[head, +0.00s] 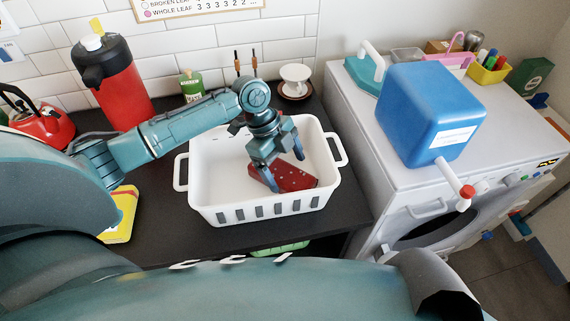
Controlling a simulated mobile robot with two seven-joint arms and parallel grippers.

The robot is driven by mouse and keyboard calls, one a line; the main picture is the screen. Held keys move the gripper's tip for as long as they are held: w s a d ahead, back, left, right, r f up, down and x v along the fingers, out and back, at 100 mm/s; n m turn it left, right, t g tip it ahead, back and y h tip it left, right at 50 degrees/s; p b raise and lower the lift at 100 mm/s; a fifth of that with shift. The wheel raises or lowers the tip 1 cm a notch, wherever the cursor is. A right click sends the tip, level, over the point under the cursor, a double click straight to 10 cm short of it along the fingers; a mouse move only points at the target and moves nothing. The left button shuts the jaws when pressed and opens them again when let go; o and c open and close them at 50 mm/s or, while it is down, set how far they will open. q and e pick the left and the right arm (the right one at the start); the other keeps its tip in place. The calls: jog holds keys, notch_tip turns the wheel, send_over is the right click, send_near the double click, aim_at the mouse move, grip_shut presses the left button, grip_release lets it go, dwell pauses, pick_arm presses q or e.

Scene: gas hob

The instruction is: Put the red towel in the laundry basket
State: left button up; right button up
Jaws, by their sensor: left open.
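The red towel (298,178), with small pale dots, lies inside the white laundry basket (205,203), toward the right of its floor. The basket stands on the dark counter and has a handle at each end and slots along its front. My left gripper (273,174) reaches down into the basket with its fingers pointing down. Its jaws are open, just over the left part of the towel and partly hiding it. I cannot tell whether a finger touches the towel. My right gripper is not in view.
A red flask (126,95) and a red kettle (42,125) stand at the left. A yellow packet (121,216) lies left of the basket. A cup (295,76) stands behind it. A blue canister (420,110) sits on the white washing machine (480,180) at the right.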

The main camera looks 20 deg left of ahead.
pick_arm(q)
jog(key=v, duration=1.2)
jog(key=shift+b, duration=0.3)
jog(key=shift+r, duration=0.15)
